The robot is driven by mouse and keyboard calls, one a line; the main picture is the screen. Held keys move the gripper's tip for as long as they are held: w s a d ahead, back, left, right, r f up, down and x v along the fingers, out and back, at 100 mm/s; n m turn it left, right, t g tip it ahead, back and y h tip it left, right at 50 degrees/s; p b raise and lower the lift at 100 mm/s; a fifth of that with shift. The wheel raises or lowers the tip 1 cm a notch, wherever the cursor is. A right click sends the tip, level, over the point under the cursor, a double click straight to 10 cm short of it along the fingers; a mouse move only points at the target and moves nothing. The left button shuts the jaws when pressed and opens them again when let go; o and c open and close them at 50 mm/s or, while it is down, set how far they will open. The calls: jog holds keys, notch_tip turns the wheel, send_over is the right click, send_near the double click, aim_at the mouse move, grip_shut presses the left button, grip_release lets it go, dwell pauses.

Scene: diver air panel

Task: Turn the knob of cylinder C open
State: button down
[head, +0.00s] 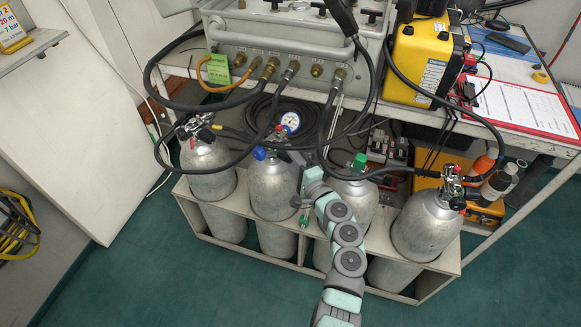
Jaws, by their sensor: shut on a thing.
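Four silver cylinders stand in a grey rack, with no readable letters on them. The third from the left (357,197), which by its place appears to be cylinder C, has a green cap or knob (360,161) at its top. My arm comes up from the bottom edge and covers its left side. The fingertips are too small to make out clearly.
The second cylinder (272,188) has a blue knob (259,154) close to the left of my gripper. A pressure gauge (291,121) and black hoses hang around the valves. The workbench edge with its panel (285,50) is above and behind. The green floor in front is clear.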

jog(key=n, duration=0.1)
jog(key=n+t, duration=0.1)
jog(key=shift+d+n+y, duration=0.2)
jog(key=shift+n+y, duration=0.1)
jog(key=shift+y, duration=0.1)
jog(key=shift+w+a+n+y, duration=0.1)
jog(key=shift+n+y, duration=0.3)
jog(key=shift+n, duration=0.5)
jog(key=n+y, duration=0.1)
jog(key=n, duration=0.1)
jog(key=shift+a+n+t, duration=0.1)
jog(key=shift+n+t, duration=0.2)
jog(key=shift+n+y, duration=0.3)
jog(key=shift+n, duration=0.3)
jog(key=shift+n+y, duration=0.4)
jog(key=shift+n, duration=0.6)
jog(key=c, duration=0.9)
grip_release()
jog(key=shift+f, duration=0.1)
